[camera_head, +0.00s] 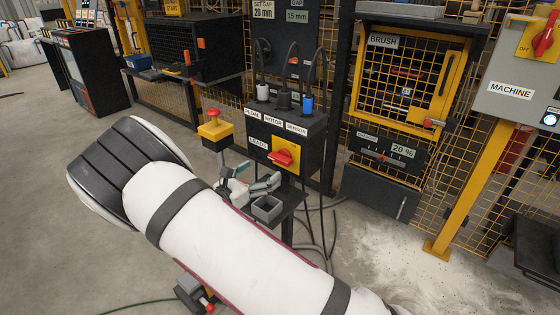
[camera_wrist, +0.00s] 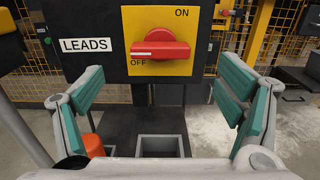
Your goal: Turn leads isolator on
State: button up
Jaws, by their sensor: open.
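The leads isolator is a red rotary handle (camera_wrist: 160,50) on a yellow plate (camera_wrist: 190,15), beside a LEADS label (camera_wrist: 85,45). Its handle lies about level, its white-marked end to the left, near OFF at lower left; ON is printed at upper right. In the head view the red handle (camera_head: 281,158) is on the front of the black box (camera_head: 262,126). My gripper (camera_wrist: 160,88) is open and empty, with teal-padded fingers wide apart on either side below the handle, not touching it. It also shows in the head view (camera_head: 257,178), just below and left of the isolator.
A small grey open bin (camera_head: 267,208) sits below the isolator. A yellow box with a red button (camera_head: 213,127) stands to the left. Black, grey and blue plugs with cables rise from the box top. A MACHINE isolator (camera_head: 540,42) is at far right. Cables hang below the black box.

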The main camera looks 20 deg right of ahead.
aim_at(277, 160)
jog(key=b+x, duration=0.1)
jog(key=x, duration=0.8)
jog(key=shift+w+d+b, duration=0.15)
jog(key=shift+d+b, duration=0.05)
jog(key=shift+b, duration=0.1)
jog(key=c, duration=1.2)
